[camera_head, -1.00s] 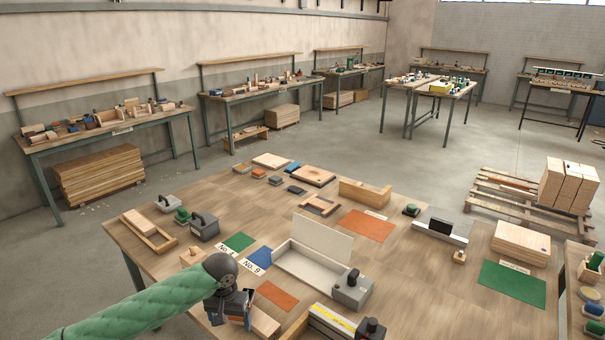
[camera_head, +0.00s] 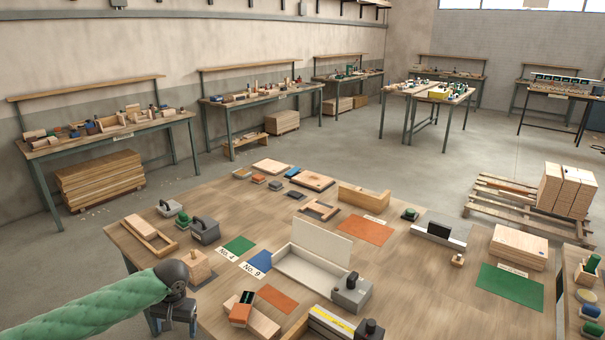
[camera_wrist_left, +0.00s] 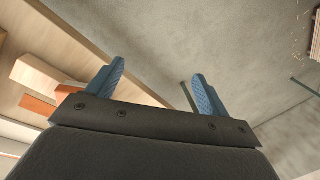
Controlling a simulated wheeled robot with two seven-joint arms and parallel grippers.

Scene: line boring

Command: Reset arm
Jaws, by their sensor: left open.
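My left gripper (camera_head: 173,326) hangs beside the front left edge of the workbench (camera_head: 410,280), with my green-sleeved arm coming in from the left. It is open, and in the left wrist view its two blue fingers (camera_wrist_left: 157,88) stand apart with nothing between them. An orange-faced block (camera_head: 240,311) rests on a pale wooden block (camera_head: 262,325) to the right of the gripper, clear of it. My right gripper does not show.
A wooden block (camera_head: 196,266) stands just behind the gripper. An open white box (camera_head: 300,275), a grey block with a black knob (camera_head: 351,292) and coloured mats, including green (camera_head: 238,245) and orange (camera_head: 278,299), lie farther right. Floor is free left of the bench.

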